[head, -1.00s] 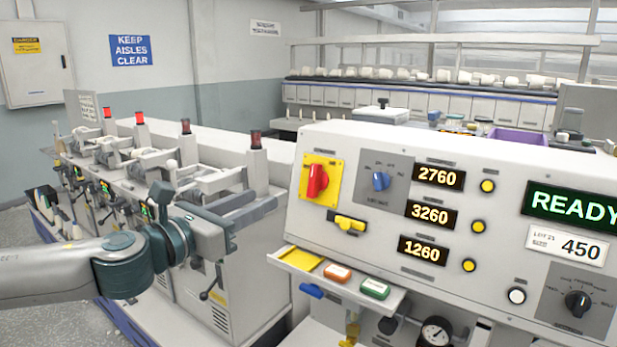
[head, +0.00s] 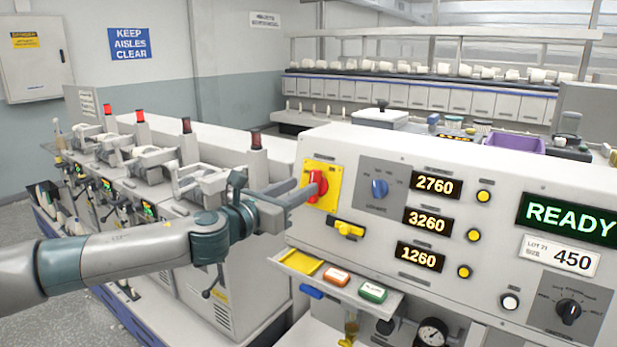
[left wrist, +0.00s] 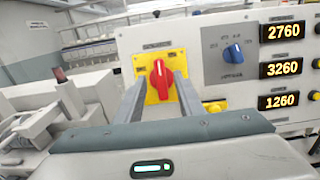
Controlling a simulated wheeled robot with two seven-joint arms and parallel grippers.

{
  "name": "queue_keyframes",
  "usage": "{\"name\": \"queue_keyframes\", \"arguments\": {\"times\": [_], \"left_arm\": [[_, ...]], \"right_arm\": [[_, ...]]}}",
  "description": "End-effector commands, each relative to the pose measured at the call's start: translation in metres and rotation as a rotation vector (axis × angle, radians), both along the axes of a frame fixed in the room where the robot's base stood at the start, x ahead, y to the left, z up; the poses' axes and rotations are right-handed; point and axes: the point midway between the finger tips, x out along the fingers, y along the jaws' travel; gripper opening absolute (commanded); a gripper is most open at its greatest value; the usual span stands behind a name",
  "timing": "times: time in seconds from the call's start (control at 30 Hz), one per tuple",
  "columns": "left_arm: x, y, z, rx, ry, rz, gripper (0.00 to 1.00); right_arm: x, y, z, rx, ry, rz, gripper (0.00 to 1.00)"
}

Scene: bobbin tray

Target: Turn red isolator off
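The red isolator (head: 318,184) is a rotary handle on a yellow plate (head: 331,172) at the left end of the grey control panel. In the left wrist view the red handle (left wrist: 161,82) stands nearly upright, tilted a little. My left gripper (head: 300,190) reaches the handle from the left. In the left wrist view its two fingers (left wrist: 158,90) are apart, one on each side of the handle, with gaps visible. I cannot tell how far the tips are from the plate. My right gripper is not in view.
A blue rotary knob (head: 379,188) sits right of the isolator, with a yellow switch (head: 347,229) below it. Displays and yellow buttons fill the panel. A shelf with an orange and a green block (head: 373,292) juts out below. Machines with red lamps (head: 256,140) stand behind my left arm.

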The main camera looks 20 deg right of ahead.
Motion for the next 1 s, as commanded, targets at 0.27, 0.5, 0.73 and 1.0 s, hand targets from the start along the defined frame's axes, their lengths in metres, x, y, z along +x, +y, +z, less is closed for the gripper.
{"name": "queue_keyframes", "arguments": {"times": [0.27,0.5,0.73,1.0], "left_arm": [[0.021,-0.028,0.001,-0.001,0.001,0.0,0.34],[0.027,-0.035,0.0,0.0,0.0,0.0,0.34],[0.027,-0.035,0.0,0.0,0.0,0.0,0.34],[0.027,-0.035,0.0,0.0,0.0,0.0,0.0]], "right_arm": [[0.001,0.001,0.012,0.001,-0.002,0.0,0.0],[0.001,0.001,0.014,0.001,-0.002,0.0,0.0],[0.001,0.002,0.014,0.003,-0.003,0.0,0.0],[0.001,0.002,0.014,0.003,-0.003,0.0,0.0]]}}
